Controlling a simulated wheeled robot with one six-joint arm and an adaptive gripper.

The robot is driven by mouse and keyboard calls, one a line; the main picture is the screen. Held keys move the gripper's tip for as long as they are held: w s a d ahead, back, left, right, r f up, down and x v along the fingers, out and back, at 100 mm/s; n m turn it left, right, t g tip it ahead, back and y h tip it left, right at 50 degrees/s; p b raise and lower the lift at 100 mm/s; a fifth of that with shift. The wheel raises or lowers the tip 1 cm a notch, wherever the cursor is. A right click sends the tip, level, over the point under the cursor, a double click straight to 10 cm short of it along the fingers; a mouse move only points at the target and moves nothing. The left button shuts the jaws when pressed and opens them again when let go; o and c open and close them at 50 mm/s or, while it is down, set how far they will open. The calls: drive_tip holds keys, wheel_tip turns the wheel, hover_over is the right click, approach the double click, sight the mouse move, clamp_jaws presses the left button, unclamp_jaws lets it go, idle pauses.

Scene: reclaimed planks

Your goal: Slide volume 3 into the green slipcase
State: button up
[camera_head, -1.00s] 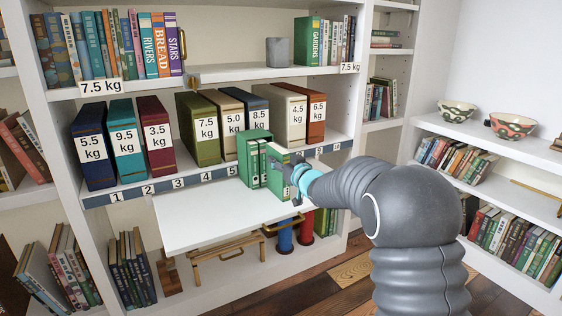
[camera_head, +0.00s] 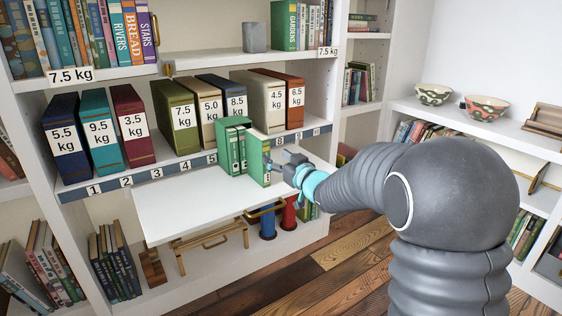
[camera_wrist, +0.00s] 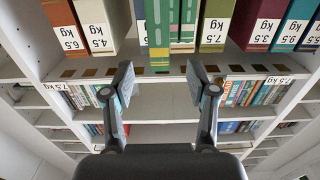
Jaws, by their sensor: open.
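The green slipcase (camera_head: 236,124) stands upright on the white pull-out board in front of the shelf. Two green volumes (camera_head: 233,152) sit in it, their white-labelled spines facing out. A third green volume (camera_head: 259,161), apparently volume 3, stands upright at the slipcase's right side and juts out in front of the others. It appears partly inside, but its depth is hard to tell. In the wrist view this volume (camera_wrist: 158,40) shows a yellow band and lies beyond the fingertips, between their lines. My gripper (camera_wrist: 160,82) is open and empty, just in front of its spine.
The white pull-out board (camera_head: 185,212) has clear room left of the slipcase. Large weight-labelled volumes, such as the olive one (camera_head: 175,115), stand on the numbered shelf behind.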

sight(258, 158)
drive_tip(key=shift+v, duration=0.85)
drive_tip(key=c, duration=0.4)
drive_tip(key=shift+f+b, duration=0.3)
drive_tip(key=shift+b, duration=0.1)
drive_tip(key=c, duration=0.4)
drive_tip(key=f+b, duration=0.1)
drive_tip(key=b, duration=0.1)
drive_tip(key=f+b, duration=0.1)
drive_tip(key=b, duration=0.2)
drive_tip(key=s+a+f+b, duration=0.1)
drive_tip(key=b, duration=0.1)
drive_tip(key=shift+f+n, duration=0.25)
drive_tip(key=shift+n, duration=0.15)
clamp_jaws()
drive_tip(key=shift+w+a+f+n+t+h+b, duration=0.15)
drive_tip(key=shift+w+a+n+b, duration=0.3)
drive_tip(key=shift+w+n, duration=0.8)
drive_tip(key=shift+w+a+f+n+t+h+b, duration=0.1)
drive_tip(key=shift+w+a+n+h+b, duration=0.3)
drive_tip(key=shift+n, duration=1.5)
drive_tip(key=shift+w+a+f+n+t+y+b, duration=0.15)
drive_tip(key=shift+w+n+b, duration=0.5)
drive_tip(key=shift+w+n, duration=0.65)
drive_tip(key=shift+s+n, duration=0.25)
